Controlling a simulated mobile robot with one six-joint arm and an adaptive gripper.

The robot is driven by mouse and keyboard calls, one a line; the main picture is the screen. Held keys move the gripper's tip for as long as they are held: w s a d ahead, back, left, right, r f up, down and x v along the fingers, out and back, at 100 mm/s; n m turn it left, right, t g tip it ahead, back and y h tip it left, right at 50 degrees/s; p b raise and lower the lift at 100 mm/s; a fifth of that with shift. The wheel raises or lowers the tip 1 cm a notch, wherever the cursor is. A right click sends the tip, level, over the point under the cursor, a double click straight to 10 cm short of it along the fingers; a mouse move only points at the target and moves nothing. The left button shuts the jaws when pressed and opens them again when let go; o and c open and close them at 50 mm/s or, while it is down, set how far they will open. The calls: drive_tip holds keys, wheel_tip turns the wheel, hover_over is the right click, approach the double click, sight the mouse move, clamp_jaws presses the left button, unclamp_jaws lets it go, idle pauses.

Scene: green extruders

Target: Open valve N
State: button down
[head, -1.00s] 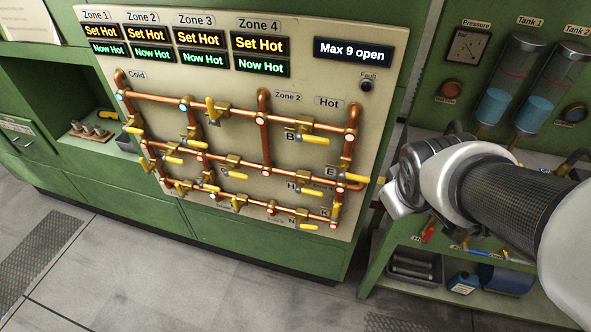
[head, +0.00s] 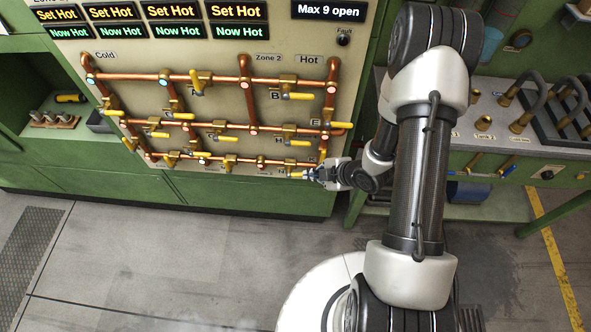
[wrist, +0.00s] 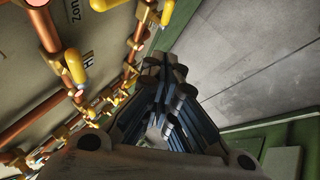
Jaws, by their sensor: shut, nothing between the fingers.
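The copper pipe panel (head: 180,62) shows in the head view with several yellow-handled valves. The lowest right yellow handle (head: 297,174), where the earlier head frame shows the letter N, lies about level. My gripper (head: 311,174) is at its right end, with fingertips close to it; I cannot tell whether they touch. In the wrist view my gripper (wrist: 163,72) is shut and empty. A yellow handle (wrist: 75,66) beside the letter H is to its left. Another yellow handle (wrist: 168,10) is above the fingertips. I cannot tell which valve that is.
Other yellow handles, such as one near the letter B (head: 299,96), sit higher on the panel. The green cabinet (head: 250,196) is below. A bench (head: 505,118) with hoses stands to the right. Open grey floor (head: 150,260) lies in front.

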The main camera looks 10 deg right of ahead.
drive_tip(key=f, duration=0.1)
drive_tip(key=b, duration=0.2)
approach(299, 175)
drive_tip(key=w+a+f, duration=0.2)
drive_tip(key=a, duration=0.1)
drive_tip(key=w+a+f, duration=0.1)
drive_tip(key=shift+a+f, duration=0.15)
drive_tip(key=shift+a, duration=0.1)
drive_tip(key=shift+w+d+f, duration=0.15)
drive_tip(key=shift+f, duration=0.2)
